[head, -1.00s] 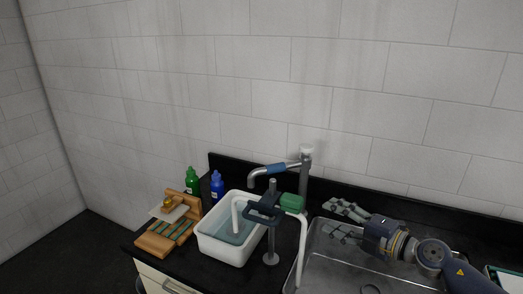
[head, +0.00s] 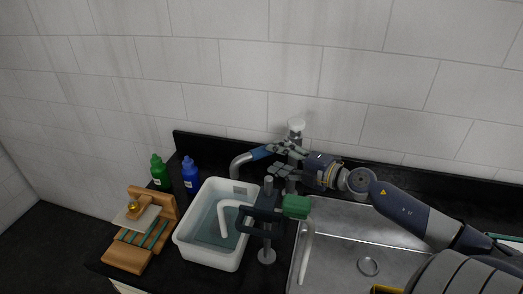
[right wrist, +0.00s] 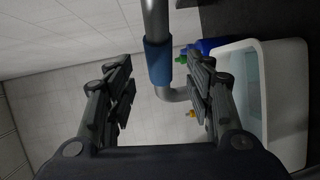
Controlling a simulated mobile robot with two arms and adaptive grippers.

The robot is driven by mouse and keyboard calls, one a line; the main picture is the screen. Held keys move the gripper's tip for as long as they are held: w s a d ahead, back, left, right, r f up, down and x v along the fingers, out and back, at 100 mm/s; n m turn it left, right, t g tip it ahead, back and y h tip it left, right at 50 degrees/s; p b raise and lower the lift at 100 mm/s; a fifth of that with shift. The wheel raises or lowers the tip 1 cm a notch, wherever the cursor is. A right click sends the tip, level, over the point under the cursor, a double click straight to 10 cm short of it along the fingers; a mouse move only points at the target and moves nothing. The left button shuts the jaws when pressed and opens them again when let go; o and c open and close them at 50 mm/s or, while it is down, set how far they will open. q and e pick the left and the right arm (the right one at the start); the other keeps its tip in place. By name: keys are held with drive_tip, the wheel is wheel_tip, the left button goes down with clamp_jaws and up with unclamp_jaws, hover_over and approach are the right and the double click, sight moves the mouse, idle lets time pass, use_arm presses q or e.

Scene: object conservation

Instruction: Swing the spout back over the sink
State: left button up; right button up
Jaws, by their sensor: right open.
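The faucet's grey spout with a blue sleeve (head: 262,152) reaches left from its column. Its downturned end (head: 237,171) is over the white tub (head: 180,242), to the left of the metal sink (head: 338,222). My right gripper (head: 284,160) is at the spout, close to the column, with its fingers partly covering the spout and column. In the right wrist view the gripper (right wrist: 157,80) is open, and the blue sleeve (right wrist: 158,62) lies between its fingers with gaps on both sides. My left gripper is not in view.
A stand (head: 267,256) with a dark clamp and green block (head: 297,206) stands between tub and sink. A white hose (head: 307,250) hangs there. Green (head: 160,171) and blue (head: 190,176) bottles and a wooden rack (head: 126,257) are left. The sink floor is clear around its drain (head: 368,267).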

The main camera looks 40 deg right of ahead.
sight(267, 153)
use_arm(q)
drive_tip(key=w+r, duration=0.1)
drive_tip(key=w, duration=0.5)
use_arm(e)
drive_tip(key=x, duration=0.3)
drive_tip(key=shift+w+r+p, duration=0.1)
drive_tip(key=shift+w+p, duration=0.25)
drive_tip(key=shift+p, duration=0.05)
drive_tip(key=shift+w+a, duration=0.15)
drive_tip(key=shift+w, duration=0.15)
drive_tip(key=shift+p+x, duration=0.4)
drive_tip(key=shift+x, duration=0.7)
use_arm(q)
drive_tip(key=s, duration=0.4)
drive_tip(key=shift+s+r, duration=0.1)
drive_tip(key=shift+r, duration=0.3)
